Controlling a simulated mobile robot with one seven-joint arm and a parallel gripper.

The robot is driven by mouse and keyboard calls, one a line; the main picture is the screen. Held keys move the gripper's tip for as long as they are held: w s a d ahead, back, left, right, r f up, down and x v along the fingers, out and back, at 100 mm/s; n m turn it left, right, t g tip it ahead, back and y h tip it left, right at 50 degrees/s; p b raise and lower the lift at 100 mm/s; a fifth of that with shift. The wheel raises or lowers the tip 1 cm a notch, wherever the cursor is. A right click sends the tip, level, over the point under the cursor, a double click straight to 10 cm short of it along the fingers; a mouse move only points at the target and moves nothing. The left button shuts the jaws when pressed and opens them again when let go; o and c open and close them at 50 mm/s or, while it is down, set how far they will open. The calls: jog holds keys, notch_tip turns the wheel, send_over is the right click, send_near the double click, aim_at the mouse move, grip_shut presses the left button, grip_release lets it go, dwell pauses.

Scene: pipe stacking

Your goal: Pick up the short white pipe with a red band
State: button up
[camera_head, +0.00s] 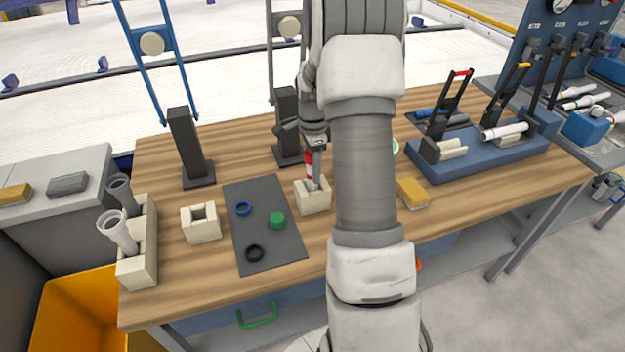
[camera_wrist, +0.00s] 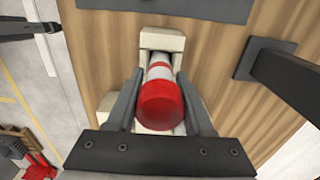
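The short white pipe with a red band (camera_head: 309,160) stands upright in a cream socket block (camera_head: 314,203) near the middle of the table. In the wrist view I look down on the pipe's red end (camera_wrist: 160,106), with white and another red stripe beyond it. My gripper (camera_head: 314,178) points down over the block. In the wrist view its two dark fingers (camera_wrist: 161,80) lie on either side of the pipe, very close to it. Whether they press on it I cannot tell. The pipe's lower end is hidden in the block.
A dark mat (camera_head: 262,226) with blue, green and black rings lies left of the block. An empty cream block (camera_head: 201,224) and a holder with grey and white pipes (camera_head: 138,262) stand further left. Dark uprights (camera_head: 187,150) rise behind. A yellow sponge (camera_head: 412,194) lies to the right.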

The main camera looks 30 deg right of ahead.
grip_shut()
jog(key=shift+r, duration=0.1)
